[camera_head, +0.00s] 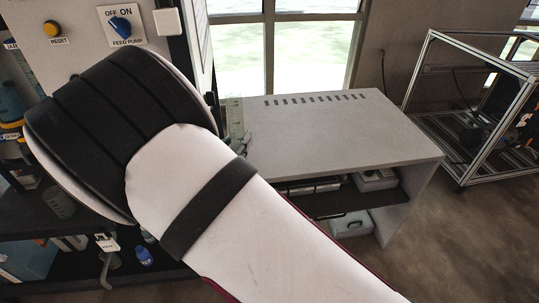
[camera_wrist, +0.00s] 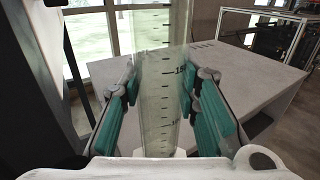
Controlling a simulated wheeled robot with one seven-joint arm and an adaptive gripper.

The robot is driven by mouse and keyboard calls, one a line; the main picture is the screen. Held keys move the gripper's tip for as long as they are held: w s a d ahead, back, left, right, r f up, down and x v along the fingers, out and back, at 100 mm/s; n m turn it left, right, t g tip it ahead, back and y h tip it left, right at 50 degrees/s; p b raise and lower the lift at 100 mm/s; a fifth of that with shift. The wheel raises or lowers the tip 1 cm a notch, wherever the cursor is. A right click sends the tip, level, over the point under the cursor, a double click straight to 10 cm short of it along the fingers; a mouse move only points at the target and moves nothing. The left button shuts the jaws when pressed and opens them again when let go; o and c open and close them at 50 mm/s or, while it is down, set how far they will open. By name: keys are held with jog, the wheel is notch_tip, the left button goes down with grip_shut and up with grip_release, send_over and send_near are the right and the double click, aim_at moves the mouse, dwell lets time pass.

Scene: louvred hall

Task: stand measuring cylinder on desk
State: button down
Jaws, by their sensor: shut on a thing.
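The measuring cylinder (camera_wrist: 160,100) is clear with dark graduation marks and stands upright between my fingers in the wrist view. My gripper (camera_wrist: 160,92) is shut on it, with a teal-padded finger on each side. In the head view the cylinder (camera_head: 235,118) shows as a pale strip at the desk's left edge, its lower part hidden by my arm. The desk (camera_head: 320,127) is light grey with a row of slots along its back. Its top lies behind and to the right of the cylinder. I cannot tell whether the cylinder's base touches anything.
The desk top is clear. Below it, a dark shelf holds grey boxes (camera_head: 374,180). A metal-framed rig (camera_head: 470,110) stands to the right. At left are a panel with a feed pump switch (camera_head: 121,27) and dark shelves with bottles (camera_head: 143,256). Windows (camera_head: 285,45) are behind.

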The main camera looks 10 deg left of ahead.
jog(key=w+d+f, duration=0.2)
jog(key=w+d, duration=0.1)
jog(key=w, duration=0.4)
jog(key=w+d+f, duration=0.3)
jog(key=w, duration=0.4)
jog(key=shift+d, duration=0.25)
jog(key=shift+f+b, duration=0.2)
jog(key=shift+b, duration=0.1)
jog(key=c, duration=1.3)
grip_release()
jog(key=shift+o, duration=0.4)
jog(key=shift+r, duration=0.15)
jog(key=v, duration=1.2)
jog(key=shift+p, duration=0.4)
